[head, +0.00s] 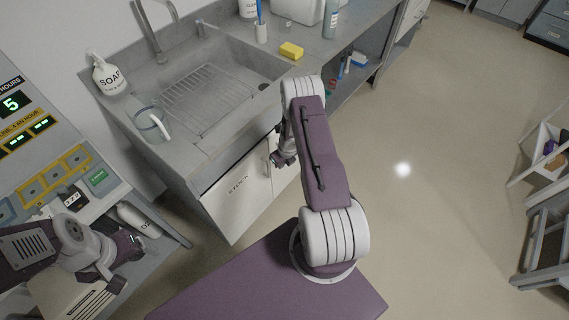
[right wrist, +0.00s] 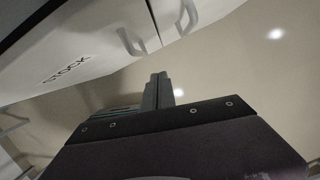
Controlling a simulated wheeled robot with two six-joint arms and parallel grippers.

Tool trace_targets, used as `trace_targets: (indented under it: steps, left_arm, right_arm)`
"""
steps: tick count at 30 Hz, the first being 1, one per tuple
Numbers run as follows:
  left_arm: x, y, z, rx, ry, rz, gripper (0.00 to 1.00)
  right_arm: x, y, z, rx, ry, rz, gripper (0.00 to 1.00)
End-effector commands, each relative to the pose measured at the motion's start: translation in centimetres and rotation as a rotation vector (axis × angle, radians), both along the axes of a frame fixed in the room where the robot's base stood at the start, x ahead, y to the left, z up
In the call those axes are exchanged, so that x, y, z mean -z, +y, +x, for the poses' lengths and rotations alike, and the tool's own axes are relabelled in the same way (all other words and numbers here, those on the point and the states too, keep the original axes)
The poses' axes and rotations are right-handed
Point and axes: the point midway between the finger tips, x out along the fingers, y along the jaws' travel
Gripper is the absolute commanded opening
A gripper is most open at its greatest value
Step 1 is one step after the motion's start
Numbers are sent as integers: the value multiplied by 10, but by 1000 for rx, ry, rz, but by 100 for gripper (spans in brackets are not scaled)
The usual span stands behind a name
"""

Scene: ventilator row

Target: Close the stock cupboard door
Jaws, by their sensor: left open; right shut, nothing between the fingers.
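The stock cupboard door (head: 236,194) is the pale panel lettered STOCK under the sink counter. It also shows in the right wrist view (right wrist: 85,50), with a pale bar handle (right wrist: 131,42) near its edge. It looks about flush with the panel beside it; I cannot tell whether a small gap is left. My right gripper (head: 280,160) is in front of the cupboard near the handle side, partly hidden by my arm. In the right wrist view its fingers (right wrist: 158,92) are shut and empty, apart from the handle. My left gripper (head: 128,258) is open at the lower left.
A second cupboard panel with its own handle (right wrist: 187,16) adjoins the door. The sink counter (head: 205,160) above carries a soap bottle (head: 108,76), a jug (head: 151,124) and a yellow sponge (head: 291,51). A ventilator console (head: 60,150) stands left.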

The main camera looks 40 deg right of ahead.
Motion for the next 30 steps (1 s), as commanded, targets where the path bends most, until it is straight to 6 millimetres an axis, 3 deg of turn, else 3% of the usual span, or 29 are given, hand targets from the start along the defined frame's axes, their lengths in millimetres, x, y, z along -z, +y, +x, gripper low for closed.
trace_targets:
  steps: [9, 15, 30]
  left_arm:
    - [-19, 0, 0, 0, 0, 0, 77]
    - [-30, 0, 0, 0, 0, 0, 77]
    - [-30, 0, 0, 0, 0, 0, 77]
  right_arm:
    - [-64, -5, -14, 0, -3, -1, 0]
    - [-93, -7, -22, 1, -2, 0, 0]
    - [-103, -6, -21, 45, -7, 1, 0]
